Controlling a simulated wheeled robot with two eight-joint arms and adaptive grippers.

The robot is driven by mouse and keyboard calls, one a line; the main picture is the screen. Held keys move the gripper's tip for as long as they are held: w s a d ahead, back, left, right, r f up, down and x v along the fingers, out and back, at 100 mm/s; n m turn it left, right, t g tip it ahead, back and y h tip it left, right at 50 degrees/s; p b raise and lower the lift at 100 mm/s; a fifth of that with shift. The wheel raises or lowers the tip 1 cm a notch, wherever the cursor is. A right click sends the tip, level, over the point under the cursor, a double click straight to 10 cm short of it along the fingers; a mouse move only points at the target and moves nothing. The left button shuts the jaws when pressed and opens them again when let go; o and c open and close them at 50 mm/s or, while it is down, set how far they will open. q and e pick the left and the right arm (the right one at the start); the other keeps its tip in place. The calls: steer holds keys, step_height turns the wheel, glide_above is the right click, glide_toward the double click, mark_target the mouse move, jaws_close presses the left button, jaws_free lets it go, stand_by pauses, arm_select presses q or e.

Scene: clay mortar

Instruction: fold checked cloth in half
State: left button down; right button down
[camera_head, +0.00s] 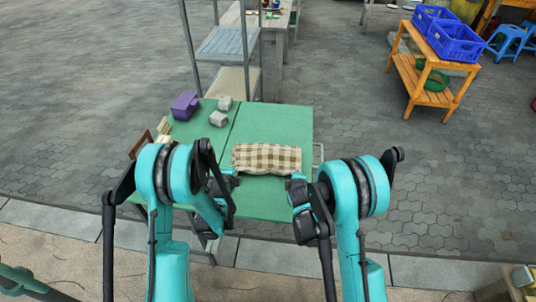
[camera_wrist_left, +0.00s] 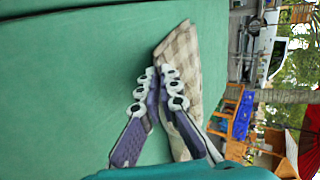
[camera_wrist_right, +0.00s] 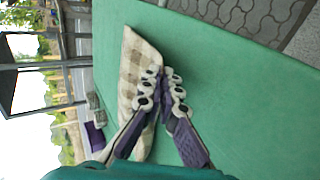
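In the left wrist view the fingertips (camera_wrist_left: 160,75) close together at the edge of the cloth (camera_wrist_left: 185,60). In the right wrist view the fingertips (camera_wrist_right: 162,74) likewise pinch the edge of the cloth (camera_wrist_right: 136,62). Both look shut on it; the part between the fingers is mostly hidden.
The green table (camera_head: 275,120) is clear around the cloth. A purple box (camera_head: 184,105) and two grey blocks (camera_head: 218,118) stand at its far left. A wooden frame (camera_head: 140,145) is by its left edge. A shelf rack (camera_head: 228,45) stands behind; a wooden stand (camera_head: 432,65) with blue crates is far right.

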arm_select(q)
steer(key=shift+s, duration=0.1)
arm_select(e)
steer(key=shift+f, duration=0.1)
arm_select(q)
steer(key=c, duration=1.4)
jaws_free()
steer(key=shift+c, duration=0.2)
arm_select(e)
steer(key=c, duration=1.4)
jaws_free()
steer(key=shift+c, duration=0.2)
